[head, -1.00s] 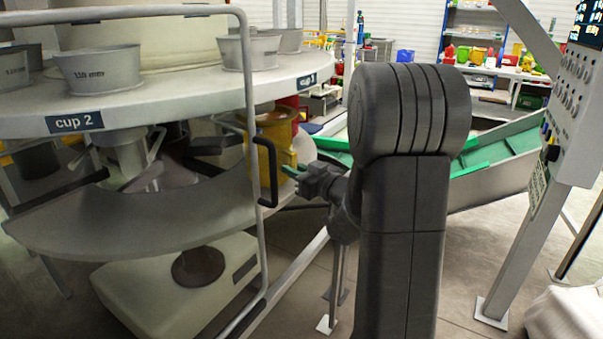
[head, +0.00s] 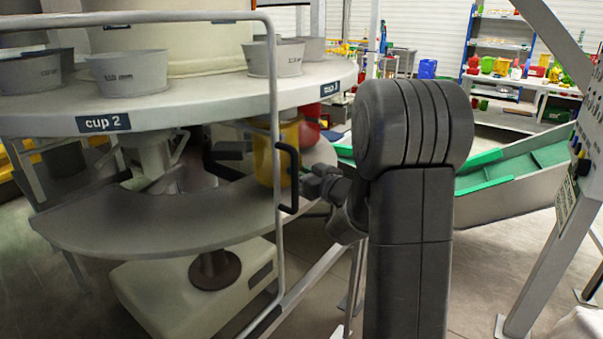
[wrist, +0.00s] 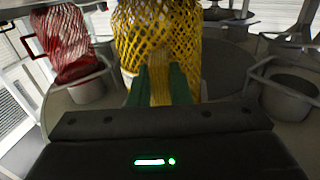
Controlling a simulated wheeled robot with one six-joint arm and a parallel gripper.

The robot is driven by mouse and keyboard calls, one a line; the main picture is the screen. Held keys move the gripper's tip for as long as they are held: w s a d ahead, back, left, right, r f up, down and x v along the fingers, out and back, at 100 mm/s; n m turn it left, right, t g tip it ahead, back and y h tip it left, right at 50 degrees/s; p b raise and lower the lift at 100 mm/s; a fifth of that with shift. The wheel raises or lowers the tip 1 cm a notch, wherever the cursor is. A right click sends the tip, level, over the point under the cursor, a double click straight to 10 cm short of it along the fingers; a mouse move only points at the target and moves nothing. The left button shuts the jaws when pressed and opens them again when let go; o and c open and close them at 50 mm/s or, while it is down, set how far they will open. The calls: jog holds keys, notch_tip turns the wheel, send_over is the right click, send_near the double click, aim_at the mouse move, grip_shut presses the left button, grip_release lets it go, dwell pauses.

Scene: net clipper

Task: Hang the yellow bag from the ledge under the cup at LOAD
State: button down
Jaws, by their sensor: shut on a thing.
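The yellow net bag (wrist: 160,35) fills the top middle of the wrist view. My gripper (wrist: 160,82) has its two green fingers shut on the narrow gathered part of the net. In the head view, the yellow bag (head: 265,155) is under the rim of the round table (head: 200,108), partly behind a grey rail. My gripper's fingertips are hidden there. Several grey cups stand on the table, one (head: 128,72) above a "cup 2" label. No LOAD label is readable. I cannot tell whether the bag touches a ledge.
A red net bag (wrist: 65,45) hangs at the left in the wrist view, above a grey holder. A curved grey shelf (head: 150,225) lies below the table. A control panel (head: 575,170) stands right.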

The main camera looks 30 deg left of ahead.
jog(key=shift+f, duration=0.2)
dwell(0.3)
jog(key=c, duration=1.3)
grip_release()
jog(key=shift+o, duration=0.2)
jog(key=v, duration=1.4)
jog(key=shift+w+a, duration=0.1)
jog(key=shift+a, duration=0.05)
jog(key=x, duration=1.4)
jog(key=shift+r, duration=0.2)
